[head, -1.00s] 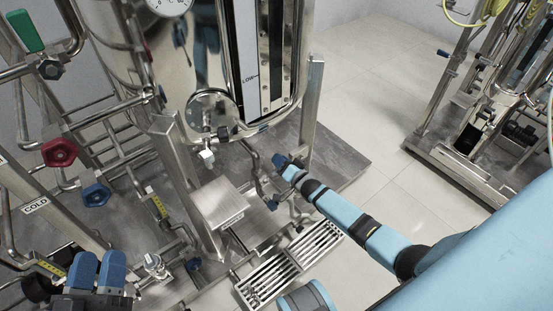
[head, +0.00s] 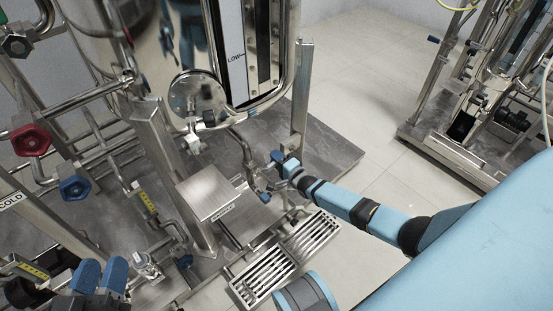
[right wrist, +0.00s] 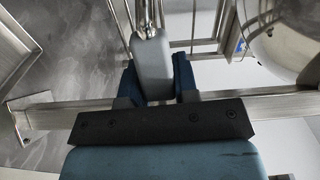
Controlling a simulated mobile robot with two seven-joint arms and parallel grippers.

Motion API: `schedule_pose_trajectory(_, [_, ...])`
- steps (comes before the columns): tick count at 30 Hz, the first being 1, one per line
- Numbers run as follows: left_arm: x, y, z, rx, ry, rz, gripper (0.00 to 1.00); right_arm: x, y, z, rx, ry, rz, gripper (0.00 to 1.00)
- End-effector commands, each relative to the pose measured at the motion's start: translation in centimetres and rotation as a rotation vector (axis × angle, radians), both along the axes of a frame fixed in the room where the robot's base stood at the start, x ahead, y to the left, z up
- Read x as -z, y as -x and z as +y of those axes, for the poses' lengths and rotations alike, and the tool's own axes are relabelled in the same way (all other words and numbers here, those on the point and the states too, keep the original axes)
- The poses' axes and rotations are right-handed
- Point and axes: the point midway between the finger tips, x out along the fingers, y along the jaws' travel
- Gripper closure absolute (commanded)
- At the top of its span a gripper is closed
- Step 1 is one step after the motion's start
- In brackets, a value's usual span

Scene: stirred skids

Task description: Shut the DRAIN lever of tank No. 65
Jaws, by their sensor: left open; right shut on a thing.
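The tank (head: 105,45) is a polished steel vessel at the upper left of the head view; its number cannot be read. My right gripper (head: 279,158) is low beside the pipework under the tank's level gauge (head: 233,70). In the right wrist view, its blue fingers are shut on a light grey lever (right wrist: 153,62), one on each side. The lever's far end meets a shiny metal fitting. In the head view the lever is too small and too covered to make out, and no DRAIN label can be read. My left gripper (head: 101,272) is open and empty at the lower left.
Slotted metal grates (head: 262,278) lie below my right arm. A steel box (head: 207,192) and upright post (head: 302,100) flank the pipework. Red (head: 31,140) and blue (head: 75,187) valve knobs are at left. Another skid (head: 455,150) stands at right, with clear floor between.

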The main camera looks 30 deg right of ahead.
Motion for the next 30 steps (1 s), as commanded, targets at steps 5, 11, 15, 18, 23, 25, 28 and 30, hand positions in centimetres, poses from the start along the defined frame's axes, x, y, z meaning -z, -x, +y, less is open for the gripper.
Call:
schedule_pose_trajectory(5, [0.31,0.01,-0.02,0.003,-0.004,0.007,0.57,0.46,0.11,-0.16,0.002,-0.017,0.009,1.00])
schedule_pose_trajectory(11, [0.33,0.02,-0.03,0.003,-0.004,0.008,0.57,0.54,0.16,-0.11,0.001,-0.020,0.011,1.00])
schedule_pose_trajectory(15, [0.33,0.01,-0.03,0.003,-0.004,0.008,0.57,0.59,0.17,-0.07,0.001,-0.020,0.012,1.00])
schedule_pose_trajectory(18, [0.32,0.02,-0.03,0.003,-0.004,0.008,0.57,0.60,0.18,-0.05,0.001,-0.020,0.012,0.54])
schedule_pose_trajectory(23, [0.31,0.02,-0.03,0.003,-0.004,0.007,0.57,0.45,0.12,0.01,0.000,-0.020,0.009,0.46])
schedule_pose_trajectory(25, [0.30,0.02,-0.03,0.003,-0.004,0.008,0.57,0.40,0.10,0.02,0.000,-0.020,0.008,0.46])
schedule_pose_trajectory(28, [0.21,0.01,-0.02,0.003,-0.004,0.007,0.57,0.34,0.19,0.02,0.000,-0.020,0.007,0.46])
schedule_pose_trajectory(30, [-0.06,0.00,-0.01,0.002,-0.003,0.004,0.57,0.28,0.58,-0.04,0.000,-0.020,0.008,0.46])
